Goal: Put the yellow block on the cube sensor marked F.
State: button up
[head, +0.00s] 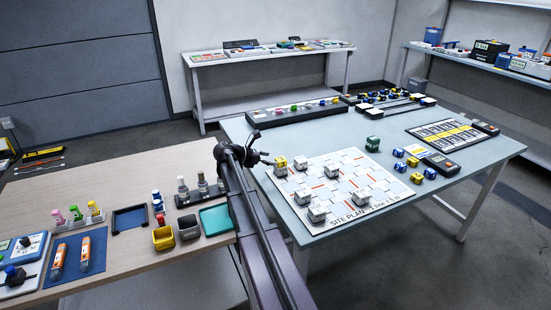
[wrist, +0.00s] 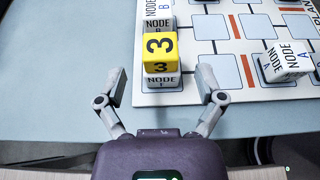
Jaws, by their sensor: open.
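The yellow block (wrist: 160,47), marked 3, sits on top of a white cube sensor (wrist: 161,81) in the wrist view. The cube's label reads NODE with a small letter that looks like F. In the head view the yellow block (head: 281,160) rests on the white cube (head: 281,171) at the site plan's far left corner. My gripper (wrist: 162,86) is open and empty. Its two fingers stand apart to the left and right, on the near side of the stack, and neither touches the block.
A NODE B cube (wrist: 158,8) stands just behind the stack. A NODE A cube (wrist: 287,62) stands to the right. Several more white cubes stand on the site plan (head: 400,195). A dark green block (head: 373,144) and blue-and-yellow blocks (head: 399,153) lie beyond it.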

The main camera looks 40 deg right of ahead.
jog(key=p+v, duration=0.2)
jog(key=v, duration=0.6)
jog(key=shift+p, duration=0.35)
jog(key=shift+a, duration=0.2)
jog(key=s+a+f+m+y, duration=0.2)
jog(key=s+a+f, duration=0.1)
jog(key=a, duration=0.2)
jog(key=s+a+f+m+t+y, duration=0.1)
jog(key=s+a+f+m+y, duration=0.1)
jog(key=a, duration=0.4)
jog(key=s+a+f+m+t+y, duration=0.1)
jog(key=s+a+f+m+y, duration=0.2)
jog(key=s+a+m, duration=0.1)
jog(key=shift+s+a+f, duration=0.2)
jog(key=shift+s+a, duration=0.1)
jog(key=shift+a, duration=0.25)
jog(key=shift+s+a+f, duration=0.15)
jog(key=shift+s+a, duration=0.1)
jog(key=shift+a, duration=0.35)
jog(key=s+a+f+m+y, duration=0.1)
jog(key=s+a+m+y, duration=0.2)
jog(key=a, duration=0.4)
jog(key=s+a+f+m+t+y, duration=0.1)
jog(key=s+a+m+y, duration=0.2)
jog(key=s+a, duration=0.3)
jog(key=shift+s+a+f+m, duration=0.25)
jog(key=shift+a+m, duration=0.35)
jog(key=shift+a, duration=0.6)
jog(key=shift+w, duration=0.1)
